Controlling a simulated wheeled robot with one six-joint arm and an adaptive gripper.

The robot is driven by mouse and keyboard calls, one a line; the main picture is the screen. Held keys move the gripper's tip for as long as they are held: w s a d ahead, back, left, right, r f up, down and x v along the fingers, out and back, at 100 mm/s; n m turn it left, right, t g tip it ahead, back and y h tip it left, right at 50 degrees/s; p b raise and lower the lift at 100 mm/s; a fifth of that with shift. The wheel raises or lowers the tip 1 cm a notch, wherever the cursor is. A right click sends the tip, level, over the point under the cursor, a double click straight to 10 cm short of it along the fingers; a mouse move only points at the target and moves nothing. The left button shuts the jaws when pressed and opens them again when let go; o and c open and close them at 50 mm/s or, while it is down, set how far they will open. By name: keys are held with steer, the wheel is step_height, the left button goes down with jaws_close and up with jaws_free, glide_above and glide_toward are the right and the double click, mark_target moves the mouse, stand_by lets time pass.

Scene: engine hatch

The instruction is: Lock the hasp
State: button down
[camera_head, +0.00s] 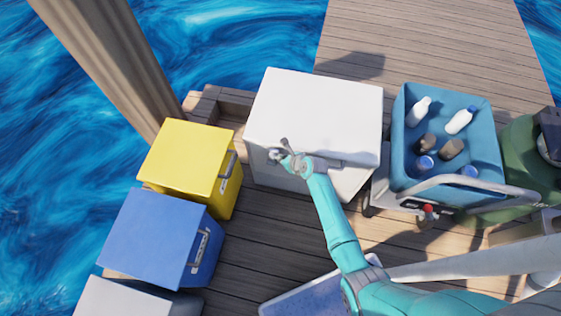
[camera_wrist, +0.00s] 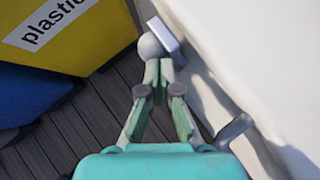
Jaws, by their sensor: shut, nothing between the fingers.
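The white box (camera_head: 310,105), likely the engine hatch, stands on the dock with its lid down. In the wrist view, its pale side (camera_wrist: 225,50) fills the right. A grey round knob (camera_wrist: 150,45) and a light rectangular plate (camera_wrist: 163,33) show beside that side; they look like hasp parts. My gripper (camera_head: 280,154) is at the box's front left, near the lid's edge. In the wrist view my gripper (camera_wrist: 158,68) is shut and empty, its tips right at the knob. I cannot tell whether they touch it. My gripper and arm hide part of the front.
A yellow bin (camera_head: 185,155) and a blue bin (camera_head: 150,235) stand to the left. A blue crate of bottles (camera_head: 405,150) stands to the right. A grey bracket-like piece (camera_wrist: 236,128) sticks out from the white side. Water lies beyond the dock's left edge.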

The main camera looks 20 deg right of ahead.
steer(key=shift+w+d+r, duration=0.1)
steer(key=shift+w+d, duration=0.2)
steer(key=shift+w, duration=0.15)
steer(key=shift+s+a, duration=0.1)
steer(key=shift+s+a+f, duration=0.25)
steer(key=shift+s+a, duration=0.05)
steer(key=shift+s, duration=0.25)
